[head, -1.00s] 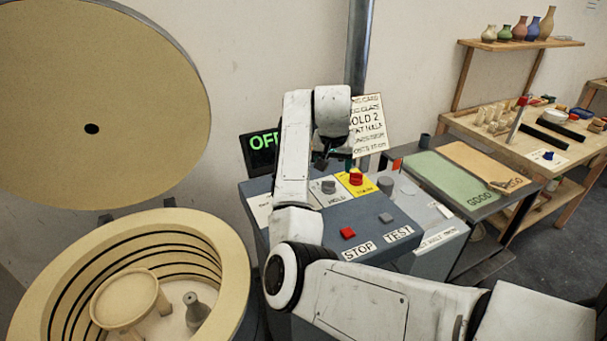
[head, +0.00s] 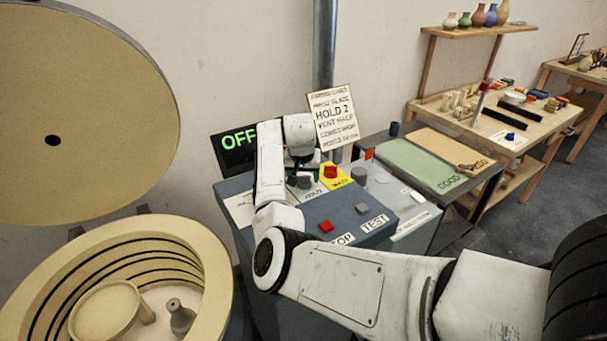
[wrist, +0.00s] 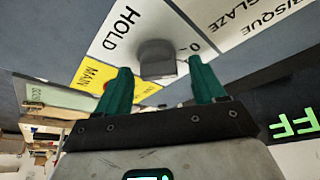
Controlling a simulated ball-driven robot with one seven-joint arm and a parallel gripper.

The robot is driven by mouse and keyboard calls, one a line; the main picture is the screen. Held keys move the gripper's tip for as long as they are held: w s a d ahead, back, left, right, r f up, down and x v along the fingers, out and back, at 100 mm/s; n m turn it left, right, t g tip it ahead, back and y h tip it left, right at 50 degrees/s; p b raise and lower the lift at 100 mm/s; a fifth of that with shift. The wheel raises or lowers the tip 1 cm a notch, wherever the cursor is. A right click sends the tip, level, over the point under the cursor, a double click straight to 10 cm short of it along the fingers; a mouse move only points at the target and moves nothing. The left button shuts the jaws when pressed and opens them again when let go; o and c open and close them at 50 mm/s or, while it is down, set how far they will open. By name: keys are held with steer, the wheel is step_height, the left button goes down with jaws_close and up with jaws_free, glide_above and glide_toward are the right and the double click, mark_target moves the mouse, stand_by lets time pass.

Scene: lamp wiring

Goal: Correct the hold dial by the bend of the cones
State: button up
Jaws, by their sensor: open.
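The hold dial (wrist: 157,58) is a grey knob on the white HOLD label of the control box. In the wrist view it shows between the two green fingertips of my gripper (wrist: 160,68), which is open. I cannot tell whether either finger touches it. In the head view the dial (head: 304,180) is partly visible just below my gripper (head: 298,161). A card (head: 335,115) behind the box reads "HOLD 2", with other lines too small to read surely. I cannot make out bent cones clearly.
A red knob (head: 331,171) on a yellow label is right of the dial. Red (head: 325,226) and grey (head: 362,208) buttons sit in front. A screen (head: 233,148) reads OFF. An open kiln (head: 215,270) holding a small vase (head: 182,318) stands left. Green and orange mats (head: 425,165) lie right.

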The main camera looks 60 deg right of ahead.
steer(key=shift+f, duration=0.1)
steer(key=c, duration=1.1)
steer(key=shift+o, duration=0.2)
